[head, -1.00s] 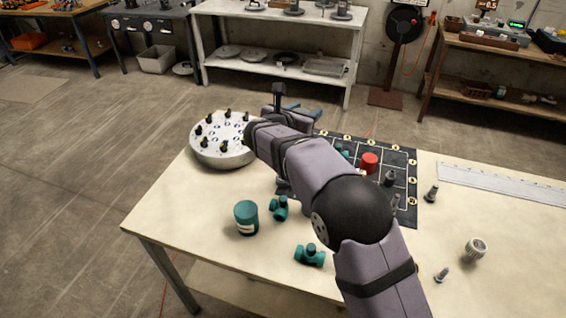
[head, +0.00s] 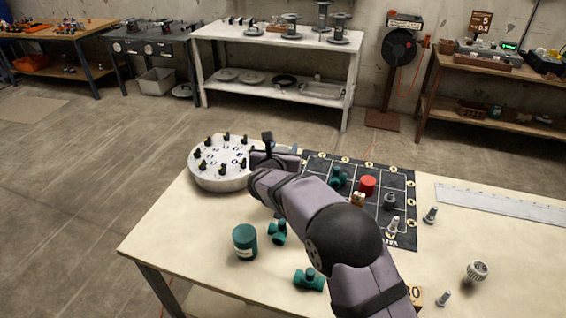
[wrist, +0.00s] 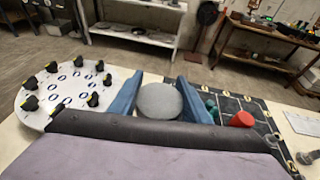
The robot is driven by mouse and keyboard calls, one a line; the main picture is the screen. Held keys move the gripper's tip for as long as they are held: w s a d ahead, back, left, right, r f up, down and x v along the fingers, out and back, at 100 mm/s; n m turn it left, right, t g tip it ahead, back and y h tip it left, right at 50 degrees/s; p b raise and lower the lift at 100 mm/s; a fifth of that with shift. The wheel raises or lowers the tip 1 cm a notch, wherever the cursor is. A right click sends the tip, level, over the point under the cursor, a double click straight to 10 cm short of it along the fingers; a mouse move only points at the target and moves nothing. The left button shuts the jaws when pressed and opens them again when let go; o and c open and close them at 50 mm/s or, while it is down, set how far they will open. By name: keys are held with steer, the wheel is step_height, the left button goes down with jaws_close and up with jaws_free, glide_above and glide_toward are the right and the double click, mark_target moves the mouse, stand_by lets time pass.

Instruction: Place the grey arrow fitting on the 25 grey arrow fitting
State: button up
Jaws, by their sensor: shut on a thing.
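My gripper (wrist: 160,98) is shut on a round grey thing, seen in the wrist view as a smooth grey disc (wrist: 160,102) between its two blue fingers. It may be the grey arrow fitting; its lower part is hidden by my wrist. In the head view my gripper (head: 282,152) is beside the right edge of the round white dial, near the mat's left side, and what it holds is mostly hidden. Grey fittings stand on the black grid mat (head: 404,172): a dark one (head: 389,201) and a lighter one (head: 394,226). I cannot read which is marked 25.
The white dial (head: 205,181) carries several black pegs. A red cylinder (head: 367,186) stands on the mat. A teal cup (head: 245,242) and teal fittings (head: 278,232) (head: 309,280) are at the front. A loose grey fitting (head: 430,215) and a ruler (head: 500,204) are at the right.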

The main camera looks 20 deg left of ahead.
steer(key=shift+f+p, duration=0.3)
steer(key=shift+f, duration=1.9)
steer(key=shift+f+b, duration=0.2)
steer(key=shift+b, duration=0.1)
steer(key=o, duration=1.1)
steer(key=shift+s+r, duration=0.1)
steer(key=shift+r, duration=0.15)
steer(key=b+v, duration=0.2)
steer(key=v, duration=1)
steer(key=shift+b, duration=0.35)
steer(key=shift+f, duration=0.1)
